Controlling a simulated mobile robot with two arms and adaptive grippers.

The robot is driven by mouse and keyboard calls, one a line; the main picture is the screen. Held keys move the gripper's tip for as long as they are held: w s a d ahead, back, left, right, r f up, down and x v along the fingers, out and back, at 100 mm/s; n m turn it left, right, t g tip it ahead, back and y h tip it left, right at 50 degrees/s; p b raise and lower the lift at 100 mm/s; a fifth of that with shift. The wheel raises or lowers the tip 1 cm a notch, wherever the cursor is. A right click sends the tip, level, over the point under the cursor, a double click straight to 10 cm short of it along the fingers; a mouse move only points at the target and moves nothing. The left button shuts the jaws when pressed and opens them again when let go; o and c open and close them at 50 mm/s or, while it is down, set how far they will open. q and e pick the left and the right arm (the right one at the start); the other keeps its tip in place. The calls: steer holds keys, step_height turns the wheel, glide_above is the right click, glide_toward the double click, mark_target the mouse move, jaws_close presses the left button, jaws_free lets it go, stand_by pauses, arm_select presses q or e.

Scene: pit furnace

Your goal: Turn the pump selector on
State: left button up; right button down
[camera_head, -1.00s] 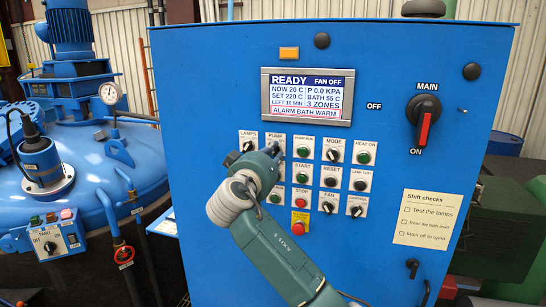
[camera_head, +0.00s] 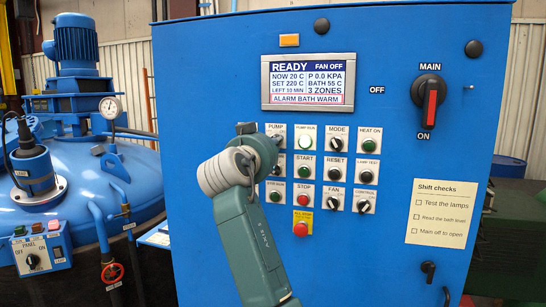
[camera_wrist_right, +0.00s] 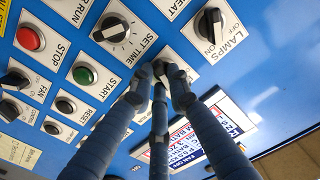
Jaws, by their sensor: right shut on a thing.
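The pump selector's white plate with its PUMP label (camera_head: 276,128) is in the top row of the blue panel in the head view. My right gripper (camera_head: 272,148) is at this plate and covers most of the knob. In the right wrist view my right gripper's fingers (camera_wrist_right: 160,92) are shut on the pump selector (camera_wrist_right: 161,70), with its plate partly showing behind them. The knob's angle is hidden by the fingers. My left gripper is not in view.
Neighbouring controls are close: the LAMPS selector (camera_wrist_right: 210,24), the SET TIME dial (camera_wrist_right: 116,28), the START button (camera_wrist_right: 85,75) and the red STOP button (camera_head: 304,201). The display (camera_head: 308,82) reads READY, FAN OFF and ALARM BATH WARM. The MAIN switch (camera_head: 430,101) is at the right.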

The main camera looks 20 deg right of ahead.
steer(key=shift+f+m+b, duration=0.1)
steer(key=shift+m+b, duration=0.5)
steer(key=shift+m, duration=0.5)
steer(key=c, duration=1.7)
jaws_free()
steer(key=shift+o, duration=0.2)
